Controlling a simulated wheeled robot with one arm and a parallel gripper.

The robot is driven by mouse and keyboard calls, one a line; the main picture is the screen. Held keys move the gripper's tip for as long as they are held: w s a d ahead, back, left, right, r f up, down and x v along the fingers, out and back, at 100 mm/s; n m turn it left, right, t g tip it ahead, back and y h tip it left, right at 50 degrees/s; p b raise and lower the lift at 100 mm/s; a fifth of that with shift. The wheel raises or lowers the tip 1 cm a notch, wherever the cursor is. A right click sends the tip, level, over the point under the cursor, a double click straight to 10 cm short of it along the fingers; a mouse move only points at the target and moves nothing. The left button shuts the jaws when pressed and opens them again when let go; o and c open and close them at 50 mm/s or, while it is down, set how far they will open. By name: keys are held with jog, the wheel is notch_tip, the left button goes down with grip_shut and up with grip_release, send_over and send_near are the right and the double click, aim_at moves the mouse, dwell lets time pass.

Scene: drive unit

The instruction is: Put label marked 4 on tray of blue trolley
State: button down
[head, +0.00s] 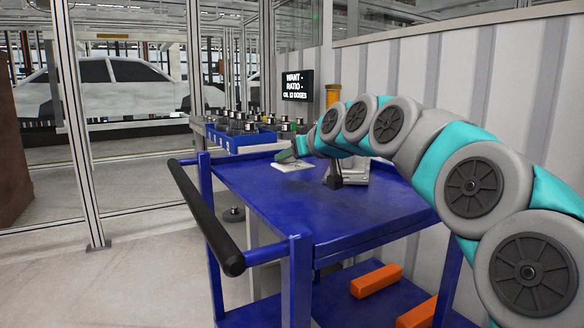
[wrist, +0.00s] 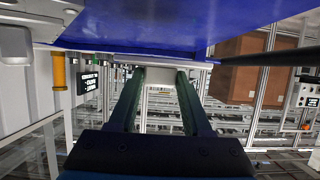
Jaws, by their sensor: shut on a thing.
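The blue trolley (head: 345,215) stands in front of me, its flat blue top tray filling the middle of the head view; the tray also shows along the top of the wrist view (wrist: 140,25). My gripper (head: 288,157) is over the tray's far left part, shut on a small white label (head: 293,166). In the wrist view my gripper's two green fingers (wrist: 160,82) have the white label (wrist: 161,76) between their tips. No number can be read on it. Whether the label touches the tray I cannot tell.
A grey metal part (head: 352,174) stands on the tray right of the label. A blue crate (head: 240,138) with several metal parts is behind. Orange blocks (head: 376,281) lie on the lower shelf. A black handle (head: 205,215) runs along the left. The tray's front is clear.

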aim_at(292, 167)
jog(key=shift+w, duration=0.95)
jog(key=shift+w+a+f, duration=0.1)
jog(key=shift+w, duration=0.25)
jog(key=shift+f, duration=1.7)
jog(key=shift+f, duration=0.15)
